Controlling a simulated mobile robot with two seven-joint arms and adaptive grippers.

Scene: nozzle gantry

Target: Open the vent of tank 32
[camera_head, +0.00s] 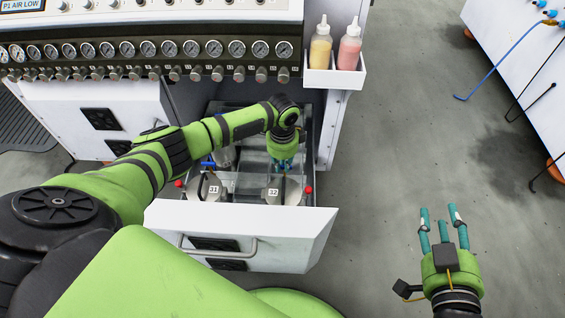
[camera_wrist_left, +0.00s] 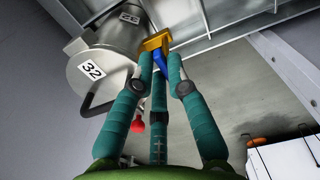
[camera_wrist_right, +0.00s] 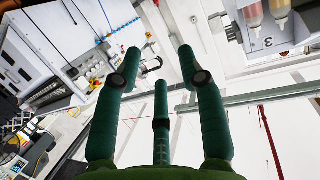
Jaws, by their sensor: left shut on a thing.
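Tank 32 (camera_head: 291,190) sits in the pulled-out drawer, its numbered round lid facing up. The lid also shows in the left wrist view (camera_wrist_left: 112,80), with a black curved handle. A valve with a yellow body (camera_wrist_left: 156,40) and a blue lever (camera_wrist_left: 160,61) is at the lid's edge; I take it as the vent. My left gripper (camera_head: 283,163) is over the tank's far side, shut on the blue lever, its fingertips partly hiding it. My right gripper (camera_head: 442,222) is open and empty, over the floor right of the drawer; its spread fingers show in the right wrist view (camera_wrist_right: 160,70).
A second lidded tank (camera_head: 208,186) stands left of tank 32, with its own blue lever (camera_head: 207,164). Red knobs (camera_head: 309,189) are at the drawer sides. A gauge row (camera_head: 150,50) and a bottle holder (camera_head: 335,78) are above.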

